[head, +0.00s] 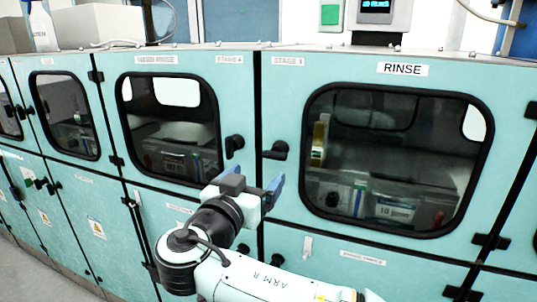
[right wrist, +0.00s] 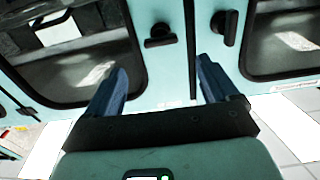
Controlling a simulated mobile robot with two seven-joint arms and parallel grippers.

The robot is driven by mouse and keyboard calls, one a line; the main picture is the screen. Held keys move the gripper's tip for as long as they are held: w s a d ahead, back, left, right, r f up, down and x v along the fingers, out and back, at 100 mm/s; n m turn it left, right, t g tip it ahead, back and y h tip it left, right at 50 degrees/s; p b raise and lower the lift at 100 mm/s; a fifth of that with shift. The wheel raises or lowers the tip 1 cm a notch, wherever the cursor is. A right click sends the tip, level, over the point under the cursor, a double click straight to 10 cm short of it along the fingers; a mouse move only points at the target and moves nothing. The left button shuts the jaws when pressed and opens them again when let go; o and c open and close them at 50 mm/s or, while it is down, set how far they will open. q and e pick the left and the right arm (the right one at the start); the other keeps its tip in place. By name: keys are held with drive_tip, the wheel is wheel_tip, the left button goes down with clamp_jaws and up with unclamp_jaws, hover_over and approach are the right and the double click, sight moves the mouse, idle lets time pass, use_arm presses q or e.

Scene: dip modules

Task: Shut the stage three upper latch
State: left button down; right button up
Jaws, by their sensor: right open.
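Two black upper latches flank the seam between two teal upper doors. The latch on the right door (head: 275,150) lies roughly level and points left; it shows at the left in the right wrist view (right wrist: 160,36). The latch on the left door (head: 234,146) stands roughly upright; it shows at the right in the right wrist view (right wrist: 225,28). My right gripper (head: 250,184) is open and empty, below and in front of the two latches, apart from both. My left gripper is out of view.
The right door bears a RINSE sign (head: 402,68) and a large dark window (head: 390,150). Lower doors (head: 340,262) run beneath, with smaller black knobs. The space before the doors looks clear.

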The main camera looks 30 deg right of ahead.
sight(273, 158)
drive_tip(key=p+x, duration=0.2)
drive_tip(key=x, duration=0.9)
drive_tip(key=shift+w+d+f+p, duration=0.1)
drive_tip(key=shift+w+d+p, duration=0.1)
drive_tip(key=shift+w+p, duration=0.15)
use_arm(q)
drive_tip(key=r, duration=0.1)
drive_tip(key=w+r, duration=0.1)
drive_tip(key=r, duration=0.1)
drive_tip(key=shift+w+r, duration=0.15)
use_arm(e)
drive_tip(key=shift+c, duration=0.3)
drive_tip(key=c, duration=1)
